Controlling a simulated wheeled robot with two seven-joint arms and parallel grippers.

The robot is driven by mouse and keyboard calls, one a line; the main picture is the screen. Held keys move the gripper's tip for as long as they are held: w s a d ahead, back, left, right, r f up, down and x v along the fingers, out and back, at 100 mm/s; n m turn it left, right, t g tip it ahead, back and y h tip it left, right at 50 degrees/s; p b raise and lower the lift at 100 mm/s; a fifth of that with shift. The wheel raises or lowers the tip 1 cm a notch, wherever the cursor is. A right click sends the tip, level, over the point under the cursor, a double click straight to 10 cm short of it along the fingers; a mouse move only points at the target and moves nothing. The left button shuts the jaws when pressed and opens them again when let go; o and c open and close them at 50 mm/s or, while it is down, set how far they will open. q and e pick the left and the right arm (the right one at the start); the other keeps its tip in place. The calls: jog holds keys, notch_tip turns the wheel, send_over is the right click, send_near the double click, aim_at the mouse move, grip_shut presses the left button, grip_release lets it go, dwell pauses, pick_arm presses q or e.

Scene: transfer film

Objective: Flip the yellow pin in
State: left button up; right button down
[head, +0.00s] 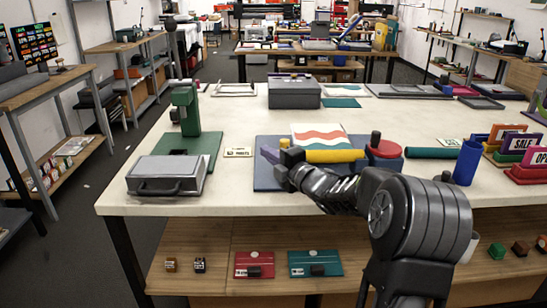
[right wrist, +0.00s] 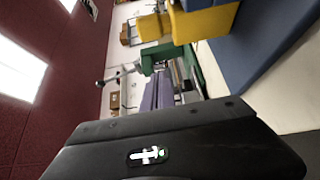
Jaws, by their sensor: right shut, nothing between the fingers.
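My right gripper (head: 287,156) is shut and empty at the yellow part's left end, near the purple piece; contact cannot be told. In the right wrist view, yellow (right wrist: 205,22), blue (right wrist: 262,40) and purple (right wrist: 160,92) pieces show. My left gripper is out of view.
A green press (head: 186,108) and a grey case (head: 167,176) stand to the left. A grey box (head: 294,92) is behind. A blue cup (head: 467,163), a green roll (head: 430,153) and sign stands (head: 518,145) are to the right. Bare tabletop shows at the front left.

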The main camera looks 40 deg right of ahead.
jog(key=s, duration=0.8)
jog(key=shift+s+b, duration=0.2)
jog(key=shift+b, duration=0.2)
jog(key=shift+d, duration=0.15)
